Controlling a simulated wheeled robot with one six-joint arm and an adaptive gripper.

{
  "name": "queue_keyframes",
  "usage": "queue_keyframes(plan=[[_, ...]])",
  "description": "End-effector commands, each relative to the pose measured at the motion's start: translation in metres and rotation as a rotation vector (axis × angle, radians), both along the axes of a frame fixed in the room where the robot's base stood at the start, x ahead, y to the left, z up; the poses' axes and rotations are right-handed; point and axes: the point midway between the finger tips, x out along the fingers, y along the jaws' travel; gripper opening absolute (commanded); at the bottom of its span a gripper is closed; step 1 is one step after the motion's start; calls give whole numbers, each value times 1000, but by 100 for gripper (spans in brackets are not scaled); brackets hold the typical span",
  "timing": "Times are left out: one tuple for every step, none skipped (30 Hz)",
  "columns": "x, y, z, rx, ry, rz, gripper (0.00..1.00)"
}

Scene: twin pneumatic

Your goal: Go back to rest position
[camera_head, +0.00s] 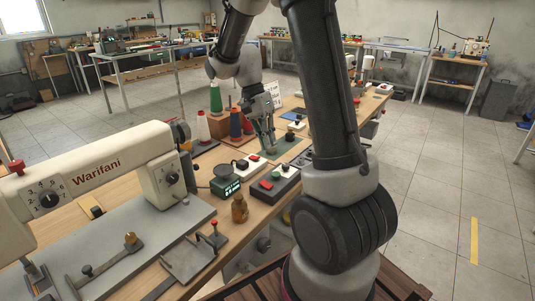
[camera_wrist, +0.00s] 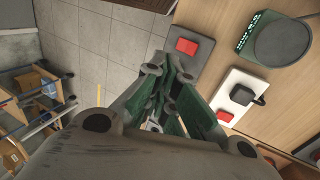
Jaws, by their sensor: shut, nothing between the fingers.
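Grey floor tiles (camera_wrist: 85,50) lie beyond that edge. A grey box with a red button (camera_wrist: 187,46) lies beside the fingers, and a white box with a red button (camera_wrist: 242,94) is to their right.
A Warifani sewing machine (camera_head: 95,170) fills the left front. Thread cones (camera_head: 216,98), a green-display scale (camera_head: 225,180) and a brown bottle (camera_head: 239,208) stand on the bench. Open tiled floor (camera_head: 450,190) lies to the right.

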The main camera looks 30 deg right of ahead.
Motion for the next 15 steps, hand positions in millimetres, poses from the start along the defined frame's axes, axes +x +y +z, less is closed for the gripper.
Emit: queue_keyframes(plan=[[0, 0, 4, 0, -2, 0, 0], [0, 0, 5, 0, -1, 0, 0], [0, 0, 7, 0, 0, 0, 0], [0, 0, 8, 0, 0, 0, 0], [0, 0, 8, 0, 0, 0, 0], [0, 0, 8, 0, 1, 0, 0], [0, 0, 8, 0, 1, 0, 0], [0, 0, 8, 0, 1, 0, 0], [0, 0, 8, 0, 1, 0, 0], [0, 0, 8, 0, 1, 0, 0], [0, 0, 8, 0, 1, 0, 0], [0, 0, 8, 0, 1, 0, 0], [0, 0, 8, 0, 1, 0, 0], [0, 0, 8, 0, 1, 0, 0], [0, 0, 8, 0, 1, 0, 0]])
